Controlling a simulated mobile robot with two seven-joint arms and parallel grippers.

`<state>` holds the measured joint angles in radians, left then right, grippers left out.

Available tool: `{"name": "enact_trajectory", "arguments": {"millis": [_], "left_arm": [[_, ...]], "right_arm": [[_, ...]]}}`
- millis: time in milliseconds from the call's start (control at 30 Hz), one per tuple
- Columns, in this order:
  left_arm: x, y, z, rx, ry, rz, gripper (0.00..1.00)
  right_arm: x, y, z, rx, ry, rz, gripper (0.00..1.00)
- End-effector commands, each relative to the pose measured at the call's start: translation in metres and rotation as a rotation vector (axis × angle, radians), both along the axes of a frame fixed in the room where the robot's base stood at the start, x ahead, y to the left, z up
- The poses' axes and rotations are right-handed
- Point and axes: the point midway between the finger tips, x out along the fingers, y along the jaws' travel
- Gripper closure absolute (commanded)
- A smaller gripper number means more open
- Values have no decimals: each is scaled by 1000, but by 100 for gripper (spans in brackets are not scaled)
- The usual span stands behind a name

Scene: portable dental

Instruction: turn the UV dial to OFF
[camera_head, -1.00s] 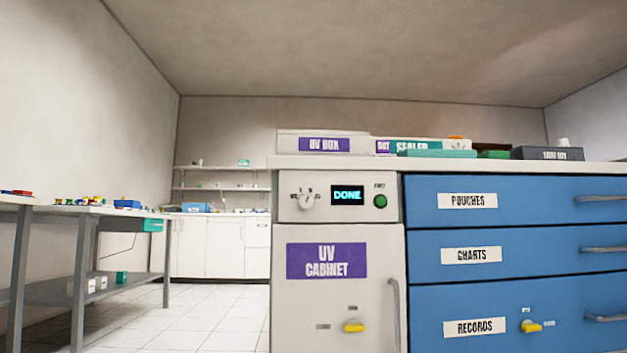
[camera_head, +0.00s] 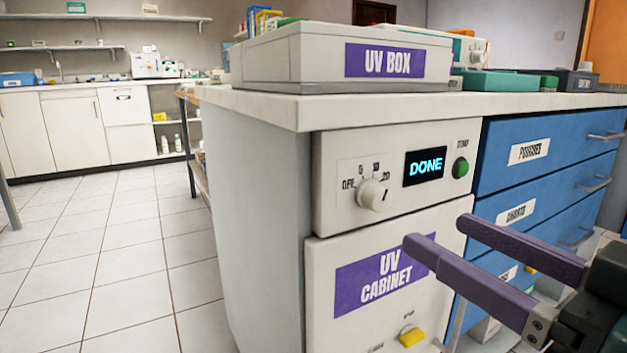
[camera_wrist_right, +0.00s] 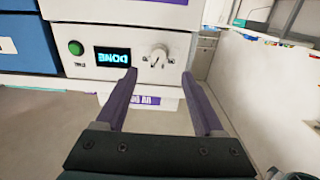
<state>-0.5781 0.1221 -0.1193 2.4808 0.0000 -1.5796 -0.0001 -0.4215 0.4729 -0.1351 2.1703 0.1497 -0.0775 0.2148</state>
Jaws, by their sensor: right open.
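The UV dial (camera_head: 372,195) is a round off-white knob on the white control panel (camera_head: 335,215) of the UV cabinet. OFF is printed at its left, with other marks above and to the right; its pointer is not aimed at OFF. The dial also shows in the right wrist view (camera_wrist_right: 157,57), upside down. The display (camera_head: 425,167) reads DONE. My right gripper (camera_head: 435,232) is open and empty, in front of the cabinet, below and to the right of the dial and apart from it. In the right wrist view its fingers (camera_wrist_right: 160,85) point toward the panel. My left gripper is out of view.
A green button (camera_head: 460,167) sits right of the display. The cabinet door below has a yellow latch (camera_head: 411,336). Blue drawers (camera_head: 540,180) with handles stand at the right. A UV box (camera_head: 330,55) rests on the countertop (camera_head: 270,105). Tiled floor (camera_head: 110,260) at left is clear.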

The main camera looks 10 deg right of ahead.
Motion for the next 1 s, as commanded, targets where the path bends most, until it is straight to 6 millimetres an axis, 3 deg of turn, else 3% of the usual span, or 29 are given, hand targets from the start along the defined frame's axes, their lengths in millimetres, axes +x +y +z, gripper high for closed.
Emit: {"name": "enact_trajectory", "arguments": {"millis": [500,700,1000], "left_arm": [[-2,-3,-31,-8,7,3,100],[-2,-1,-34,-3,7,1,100],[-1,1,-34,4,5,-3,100]], "right_arm": [[73,27,-2,1,-3,0,30],[85,32,-1,1,0,1,30],[86,32,-1,-1,3,1,30]]}}
